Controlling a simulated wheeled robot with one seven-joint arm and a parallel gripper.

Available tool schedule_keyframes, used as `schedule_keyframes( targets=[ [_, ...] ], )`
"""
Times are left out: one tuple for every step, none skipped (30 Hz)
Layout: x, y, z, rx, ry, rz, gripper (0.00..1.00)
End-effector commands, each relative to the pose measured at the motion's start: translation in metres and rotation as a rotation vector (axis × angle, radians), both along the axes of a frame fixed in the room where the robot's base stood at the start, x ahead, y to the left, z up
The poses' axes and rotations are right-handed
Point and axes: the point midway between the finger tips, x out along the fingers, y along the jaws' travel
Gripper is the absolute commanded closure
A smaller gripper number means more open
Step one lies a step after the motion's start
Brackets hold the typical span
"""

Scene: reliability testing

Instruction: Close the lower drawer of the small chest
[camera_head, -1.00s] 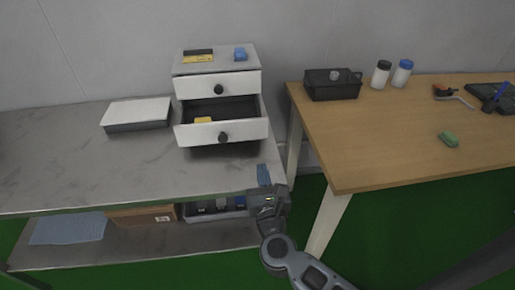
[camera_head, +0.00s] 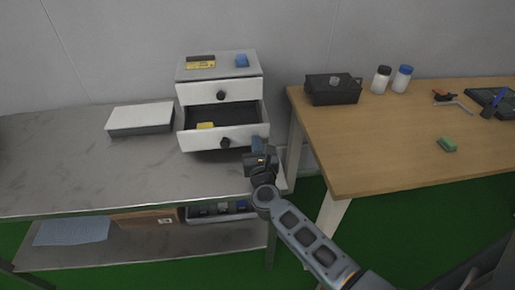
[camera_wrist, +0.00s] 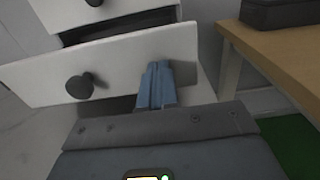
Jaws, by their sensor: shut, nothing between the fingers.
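The small white chest (camera_head: 186,74) stands on the grey table against the wall. Its upper drawer (camera_head: 238,91) is shut. Its lower drawer (camera_head: 197,140) is pulled out, with a yellow item (camera_head: 205,125) inside. My gripper (camera_head: 258,144) is at the right end of the lower drawer's front, its blue fingers together and empty. In the wrist view the fingers (camera_wrist: 157,85) overlap the right part of the drawer front (camera_wrist: 125,62), right of the dark round knob (camera_wrist: 79,86). I cannot tell whether they touch it.
A flat grey-white box (camera_head: 140,119) lies left of the chest. On the right, a wooden table (camera_head: 385,140) holds a black bin (camera_head: 333,92), two jars, a green block (camera_head: 446,145) and tools. A gap separates the tables. The grey table's front is clear.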

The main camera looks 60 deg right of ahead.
Motion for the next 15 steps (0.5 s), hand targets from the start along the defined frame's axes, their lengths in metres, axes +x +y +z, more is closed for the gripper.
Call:
schedule_keyframes(
  targets=[
    [0.000, -0.001, 0.000, 0.000, 0.000, 0.000, 1.00],
    [0.000, -0.001, 0.000, 0.000, 0.000, 0.000, 1.00],
    [0.000, -0.001, 0.000, 0.000, 0.000, 0.000, 1.00],
    [0.000, -0.001, 0.000, 0.000, 0.000, 0.000, 1.00],
    [0.000, 0.000, 0.000, 0.000, 0.000, 0.000, 1.00],
    [0.000, 0.000, 0.000, 0.000, 0.000, 0.000, 1.00],
    [0.000, 0.000, 0.000, 0.000, 0.000, 0.000, 1.00],
    [0.000, 0.000, 0.000, 0.000, 0.000, 0.000, 1.00],
    [0.001, -0.001, 0.000, -0.001, -0.001, 0.000, 1.00],
    [0.001, -0.002, 0.000, -0.001, -0.001, -0.001, 1.00],
    [0.003, -0.004, 0.000, -0.001, -0.001, -0.001, 1.00],
    [0.006, -0.007, 0.000, -0.001, -0.002, -0.002, 1.00],
    [0.009, -0.011, -0.001, -0.002, -0.003, -0.003, 1.00],
    [0.012, -0.016, -0.001, -0.002, -0.003, -0.003, 1.00],
    [0.018, -0.023, -0.001, -0.002, -0.004, -0.003, 1.00]
  ],
)
